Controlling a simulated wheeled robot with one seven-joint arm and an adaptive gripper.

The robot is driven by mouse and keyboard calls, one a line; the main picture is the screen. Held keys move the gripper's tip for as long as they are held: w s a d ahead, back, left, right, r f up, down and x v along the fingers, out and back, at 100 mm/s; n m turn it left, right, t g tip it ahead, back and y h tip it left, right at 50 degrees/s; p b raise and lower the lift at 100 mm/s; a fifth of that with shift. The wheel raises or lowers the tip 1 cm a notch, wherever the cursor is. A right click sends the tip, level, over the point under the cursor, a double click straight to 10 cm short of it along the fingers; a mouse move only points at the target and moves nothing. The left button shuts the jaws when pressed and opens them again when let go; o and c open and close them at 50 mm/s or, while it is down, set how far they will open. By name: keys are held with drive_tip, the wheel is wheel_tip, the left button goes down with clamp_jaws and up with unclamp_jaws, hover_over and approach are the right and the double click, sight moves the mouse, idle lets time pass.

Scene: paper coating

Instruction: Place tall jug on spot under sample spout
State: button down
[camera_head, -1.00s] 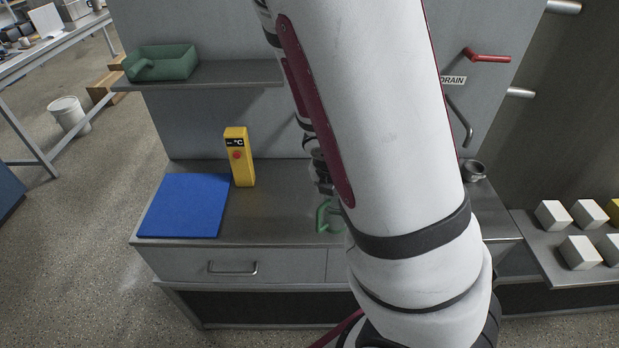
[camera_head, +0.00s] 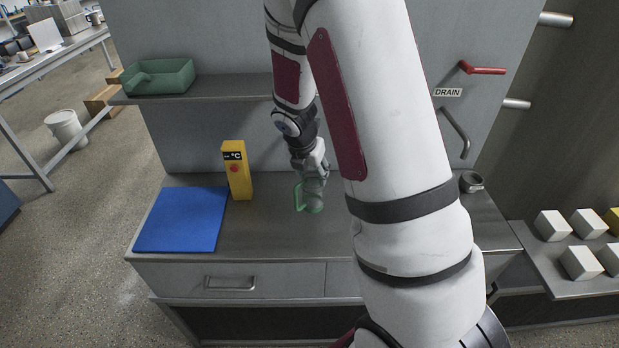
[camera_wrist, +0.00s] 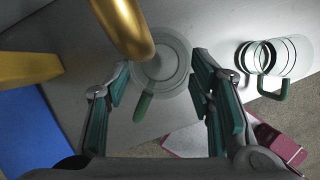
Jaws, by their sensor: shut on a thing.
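A clear jug with a green handle (camera_head: 311,192) is held in my gripper (camera_head: 313,170) over the middle of the bench. In the wrist view my gripper (camera_wrist: 160,92) is shut on this jug (camera_wrist: 163,60), which stands between the two fingers with its green handle toward the camera. Whether its base touches the bench is unclear. A rounded brass-coloured piece (camera_wrist: 125,28), possibly the spout, overlaps the jug's upper left edge in the wrist view. A second clear jug with a green handle (camera_wrist: 292,55) is at the right there. No marked spot is visible.
The yellow thermometer (camera_head: 237,172) and blue mat (camera_head: 182,220) are on the bench's left. A shelf (camera_head: 225,88) with a green tray (camera_head: 160,77) is above. A red valve handle (camera_head: 485,71), bent drain pipe (camera_head: 455,130) and small grey cup (camera_head: 472,182) are right of my arm.

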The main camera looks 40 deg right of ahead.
sight(308, 193)
drive_tip(key=shift+w+d+f, duration=0.1)
drive_tip(key=shift+w+d, duration=0.05)
drive_tip(key=shift+w, duration=0.6)
drive_tip(key=shift+f, duration=1.9)
drive_tip(key=c, duration=0.7)
unclamp_jaws()
drive_tip(key=shift+c, duration=0.2)
